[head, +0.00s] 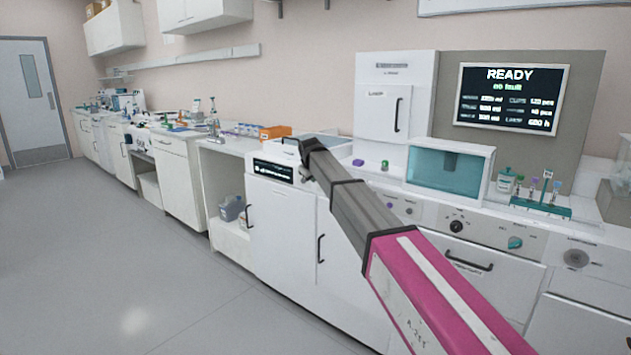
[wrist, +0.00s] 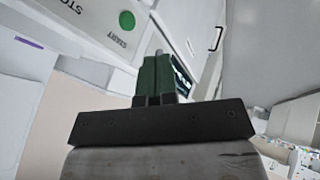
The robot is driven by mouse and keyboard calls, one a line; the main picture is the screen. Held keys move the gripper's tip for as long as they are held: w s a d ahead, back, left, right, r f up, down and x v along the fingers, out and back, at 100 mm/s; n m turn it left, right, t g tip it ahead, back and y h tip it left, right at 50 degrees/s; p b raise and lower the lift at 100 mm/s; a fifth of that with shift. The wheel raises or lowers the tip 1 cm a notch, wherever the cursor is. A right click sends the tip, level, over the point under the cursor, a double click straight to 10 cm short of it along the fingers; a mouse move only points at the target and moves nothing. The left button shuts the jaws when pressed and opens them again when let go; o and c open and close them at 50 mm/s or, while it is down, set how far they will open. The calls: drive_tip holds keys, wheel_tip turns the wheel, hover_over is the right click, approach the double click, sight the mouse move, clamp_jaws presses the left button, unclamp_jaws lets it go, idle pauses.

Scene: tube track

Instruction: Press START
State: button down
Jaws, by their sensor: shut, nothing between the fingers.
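The START button (wrist: 127,20) is a round green button on a white panel at the top of the wrist view, with the word START printed beside it. The letters STO of another label show near the top left edge; its button is out of view. My gripper (wrist: 154,66) is shut and empty, its dark green fingers pointing up the picture toward the panel, apart from the button in the picture. In the head view my gripper (head: 308,150) is at the end of the raised arm, above the counter's front edge. I cannot pick out the START button for certain in the head view.
A wall screen (head: 510,97) reads READY, no fault. A teal-windowed box (head: 449,168) and a tube rack (head: 541,207) stand on the counter to the right. An orange box (head: 275,132) stands behind my gripper. The floor (head: 130,270) at left is clear.

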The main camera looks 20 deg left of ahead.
drive_tip(key=w+f, duration=0.7)
drive_tip(key=w, duration=0.1)
drive_tip(key=shift+w+d, duration=0.3)
